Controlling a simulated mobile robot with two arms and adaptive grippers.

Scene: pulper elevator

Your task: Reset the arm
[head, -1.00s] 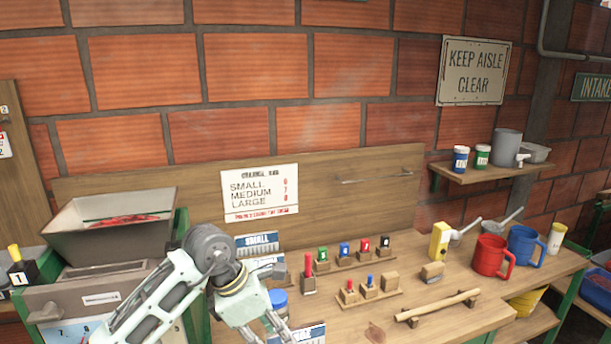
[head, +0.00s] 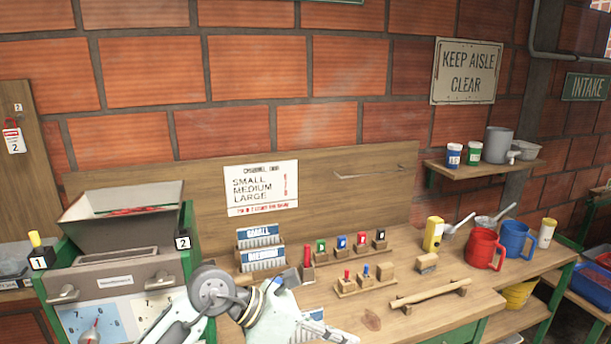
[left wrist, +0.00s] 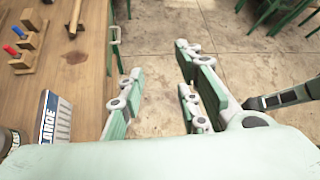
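My left arm comes in at the bottom of the head view, in front of the wooden workbench (head: 372,318). My left gripper (head: 330,338) is at the bottom edge there, partly cut off. In the left wrist view my left gripper (left wrist: 160,95) has its two fingers wide apart with bare floor showing between them, so it is open and empty. It hangs beside the workbench edge, near a LARGE card box (left wrist: 57,118). My right gripper is in neither view.
The bench holds small coloured blocks on racks (head: 340,250), a wooden bar (head: 430,293), a red mug (head: 484,249) and a blue mug (head: 516,240). A hopper machine (head: 118,262) stands at left.

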